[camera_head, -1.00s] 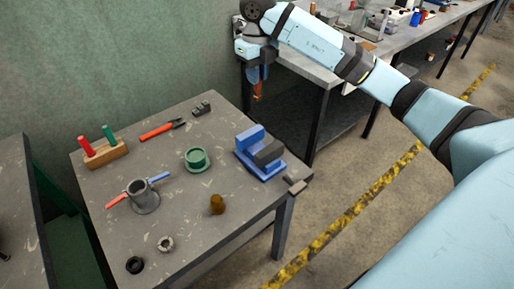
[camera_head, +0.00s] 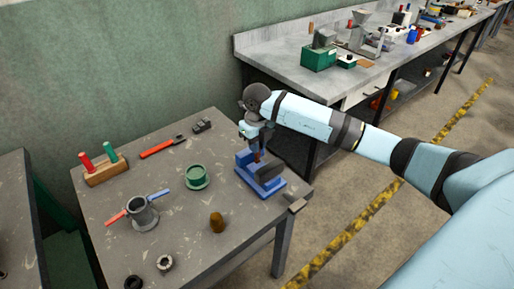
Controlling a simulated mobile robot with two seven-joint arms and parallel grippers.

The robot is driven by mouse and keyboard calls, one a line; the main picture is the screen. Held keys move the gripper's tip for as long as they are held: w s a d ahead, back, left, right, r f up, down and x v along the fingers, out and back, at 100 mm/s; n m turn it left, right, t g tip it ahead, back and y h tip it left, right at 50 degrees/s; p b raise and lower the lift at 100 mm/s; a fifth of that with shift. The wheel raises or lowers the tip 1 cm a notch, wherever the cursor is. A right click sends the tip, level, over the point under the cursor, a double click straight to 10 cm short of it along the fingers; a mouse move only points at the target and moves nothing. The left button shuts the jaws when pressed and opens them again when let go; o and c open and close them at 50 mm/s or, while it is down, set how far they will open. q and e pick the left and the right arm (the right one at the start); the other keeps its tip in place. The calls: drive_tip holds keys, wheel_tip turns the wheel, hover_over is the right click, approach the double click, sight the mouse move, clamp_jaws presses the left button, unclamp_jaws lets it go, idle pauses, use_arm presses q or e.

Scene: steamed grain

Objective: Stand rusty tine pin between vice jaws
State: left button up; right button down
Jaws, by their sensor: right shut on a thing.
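The blue vice (camera_head: 269,188) with its grey jaw block (camera_head: 270,171) stands at the right side of the near table. My right gripper (camera_head: 257,145) is directly over the vice, pointing down. It is shut on the rusty tine pin (camera_head: 257,156), a thin orange-brown piece that hangs upright below the fingers. The pin's lower end is at the vice jaws in this view; I cannot tell whether it is between them or touching. My left gripper is not in view.
On the same table (camera_head: 170,205) are a green round cup (camera_head: 196,177), a grey pot with red and blue handles (camera_head: 142,213), a brown lump (camera_head: 217,222), red-handled pliers (camera_head: 160,148) and a wooden peg block (camera_head: 106,170). A long bench (camera_head: 285,65) stands behind.

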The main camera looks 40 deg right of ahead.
drive_tip(key=shift+f, duration=0.9)
drive_tip(key=c, duration=1.1)
unclamp_jaws()
drive_tip(key=shift+f, duration=0.1)
wheel_tip(320, 180, up, 12)
drive_tip(key=shift+r+b, duration=0.15)
drive_tip(key=shift+b, duration=0.15)
